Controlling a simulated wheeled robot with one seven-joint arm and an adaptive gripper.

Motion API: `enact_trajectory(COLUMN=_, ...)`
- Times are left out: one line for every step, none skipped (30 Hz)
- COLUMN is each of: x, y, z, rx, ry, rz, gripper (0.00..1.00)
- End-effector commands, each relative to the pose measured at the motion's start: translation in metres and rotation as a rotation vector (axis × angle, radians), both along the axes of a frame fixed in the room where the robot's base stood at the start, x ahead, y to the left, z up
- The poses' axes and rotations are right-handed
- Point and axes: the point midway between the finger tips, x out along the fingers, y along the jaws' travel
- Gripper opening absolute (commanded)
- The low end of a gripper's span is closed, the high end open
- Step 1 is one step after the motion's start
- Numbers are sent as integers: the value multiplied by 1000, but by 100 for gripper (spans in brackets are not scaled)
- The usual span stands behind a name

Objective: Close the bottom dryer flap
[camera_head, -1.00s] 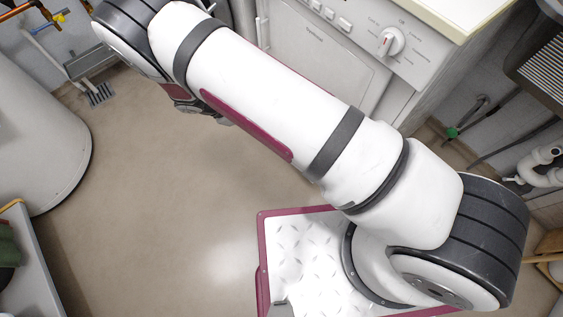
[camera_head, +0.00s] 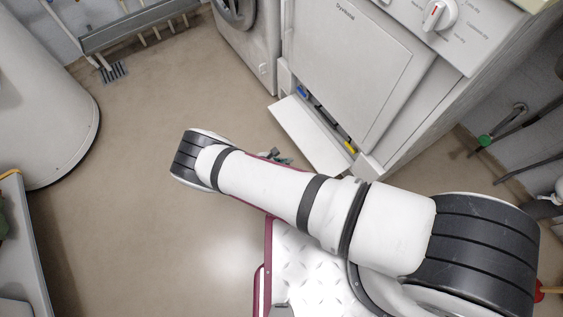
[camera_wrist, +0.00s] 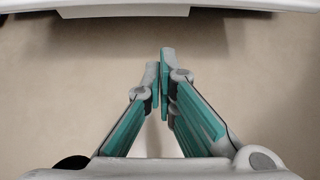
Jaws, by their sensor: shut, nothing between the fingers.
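The white bottom dryer flap (camera_head: 308,135) hangs open, folded out low from the base of the white dryer (camera_head: 345,65). Behind it an open recess shows blue and yellow parts. My gripper (camera_head: 284,159), mostly hidden behind my arm in the head view, is low at the flap's near side. In the wrist view my gripper (camera_wrist: 159,65) has its two teal-lined fingers together, with nothing between them, over bare floor. A white edge (camera_wrist: 150,6), probably the flap, crosses the top of that view, apart from the fingertips. I cannot tell their exact height difference.
A front-loading machine (camera_head: 248,40) stands left of the dryer. A large white tank (camera_head: 40,110) is at the far left. Pipes (camera_head: 510,125) run along the wall at right. The beige floor (camera_head: 140,220) between tank and dryer is clear.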

Motion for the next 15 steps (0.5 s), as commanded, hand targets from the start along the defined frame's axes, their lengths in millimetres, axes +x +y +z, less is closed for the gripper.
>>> enact_trajectory(x=4, y=-8, z=-10, rx=-2, ry=1, rz=-2, gripper=0)
enact_trajectory(x=7, y=-12, z=-14, rx=-1, ry=0, rz=-2, gripper=0)
enact_trajectory(x=10, y=-17, z=-19, rx=-1, ry=0, rz=-2, gripper=0)
enact_trajectory(x=13, y=-20, z=-23, rx=-1, ry=0, rz=-2, gripper=0)
enact_trajectory(x=15, y=-24, z=-27, rx=-1, ry=0, rz=-2, gripper=0)
enact_trajectory(x=19, y=-30, z=-33, rx=-1, ry=-1, rz=-3, gripper=0)
enact_trajectory(x=21, y=-33, z=-36, rx=-1, ry=-1, rz=-3, gripper=0)
enact_trajectory(x=23, y=-37, z=-40, rx=-1, ry=-1, rz=-3, gripper=0)
enact_trajectory(x=24, y=-34, z=-32, rx=1, ry=-2, rz=-1, gripper=0)
enact_trajectory(x=24, y=-33, z=-26, rx=2, ry=-1, rz=-1, gripper=0)
enact_trajectory(x=24, y=-33, z=-21, rx=3, ry=-1, rz=-1, gripper=0)
enact_trajectory(x=24, y=-34, z=-16, rx=2, ry=-1, rz=-1, gripper=0)
enact_trajectory(x=24, y=-34, z=-12, rx=2, ry=-1, rz=-1, gripper=0)
enact_trajectory(x=24, y=-35, z=-9, rx=1, ry=-1, rz=-1, gripper=0)
enact_trajectory(x=24, y=-35, z=-6, rx=1, ry=-1, rz=0, gripper=0)
